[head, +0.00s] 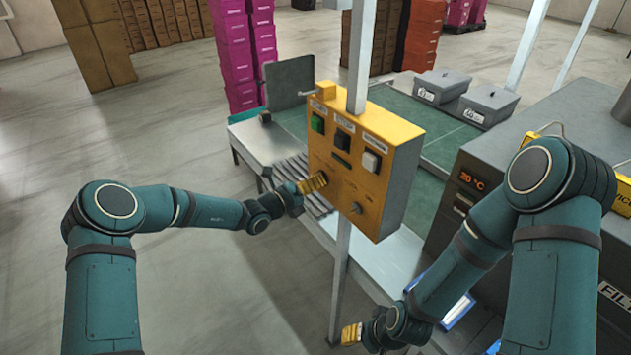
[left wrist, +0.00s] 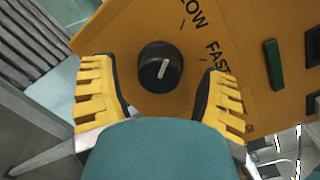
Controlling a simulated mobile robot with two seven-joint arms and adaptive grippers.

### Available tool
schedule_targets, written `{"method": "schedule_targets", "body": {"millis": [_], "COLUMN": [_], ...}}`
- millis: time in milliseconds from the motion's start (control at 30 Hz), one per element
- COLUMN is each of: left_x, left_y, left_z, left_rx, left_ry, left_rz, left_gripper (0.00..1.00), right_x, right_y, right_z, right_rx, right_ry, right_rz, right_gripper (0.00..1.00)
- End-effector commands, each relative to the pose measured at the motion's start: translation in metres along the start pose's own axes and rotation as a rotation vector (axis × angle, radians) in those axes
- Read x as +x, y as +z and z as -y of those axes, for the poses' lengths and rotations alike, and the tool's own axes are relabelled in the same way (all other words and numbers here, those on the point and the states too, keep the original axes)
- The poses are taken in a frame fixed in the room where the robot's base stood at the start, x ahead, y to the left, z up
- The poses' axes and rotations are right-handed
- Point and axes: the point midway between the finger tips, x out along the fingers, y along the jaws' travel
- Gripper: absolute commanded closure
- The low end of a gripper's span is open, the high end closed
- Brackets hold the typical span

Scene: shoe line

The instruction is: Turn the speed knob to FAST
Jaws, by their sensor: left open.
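The speed knob (left wrist: 160,67) is round and black with a white pointer line, on the yellow control box (head: 385,130). In the left wrist view the letters "LOW" and the word FAST stand at its upper right. The pointer runs up and slightly right; I cannot tell exactly which mark it meets. My left gripper (head: 312,183) is at the box's front face and hides the knob in the head view. In the left wrist view its yellow fingers (left wrist: 158,78) are open, one each side of the knob, with gaps. My right gripper (head: 351,333) hangs low, away from the box; its opening is unclear.
The box has a green button (head: 318,123), a black one (head: 342,139), a white one (head: 371,161) and a small round fitting (head: 356,208). A grey post (head: 342,262) runs below it. Grey bins (head: 441,86) stand behind, and a dark machine with a temperature display (head: 472,180) at the right.

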Motion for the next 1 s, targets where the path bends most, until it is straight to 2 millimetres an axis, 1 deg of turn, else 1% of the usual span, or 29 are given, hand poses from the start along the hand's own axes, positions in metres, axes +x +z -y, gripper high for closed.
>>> {"method": "schedule_targets", "body": {"millis": [133,400,433,467,500,567,600,633,833,1000], "left_x": [0.0078,0.0088,0.0087,0.0087,0.0087,0.0086,0.0086,0.0086,0.0087,0.0089], "left_y": [0.0005,0.0002,0.0002,0.0002,0.0002,0.0003,0.0003,0.0003,0.0004,0.0003], "left_z": [0.0,0.0001,0.0001,0.0001,0.0001,0.0001,0.0002,0.0002,0.0003,0.0004], "left_rx": [0.001,0.0,0.0,0.0,0.0,0.0,0.0,0.0,0.005,0.043], "left_ry": [0.0,0.0,0.0,0.0,0.0,0.0,0.0,0.0,-0.001,-0.004], "left_rz": [0.001,0.001,0.001,0.001,0.001,0.001,0.001,0.001,0.001,0.005], "left_gripper": [0.26,0.26,0.28,0.39,0.53,0.74,0.88,0.96,0.97,0.97], "right_x": [0.0,0.0,0.0,0.0,0.0,0.0,0.0,0.0,0.0004,0.0029], "right_y": [0.0001,0.0001,0.0001,0.0001,0.0001,0.0001,0.0001,0.0001,0.0001,0.0004], "right_z": [0.0,0.0,0.0,0.0,0.0,0.0,0.0,0.0,-0.0001,-0.001], "right_rx": [0.0,0.0,0.0,0.0,0.0,0.0,0.0,0.0,0.0,0.0], "right_ry": [0.0,0.0,0.0,0.0,0.0,0.0,0.0,0.0,0.0,0.0], "right_rz": [0.0,0.0,0.0,0.0,0.0,0.0,0.0,0.0,0.0,0.0], "right_gripper": [0.53,0.53,0.53,0.53,0.53,0.53,0.53,0.53,0.53,0.53]}}
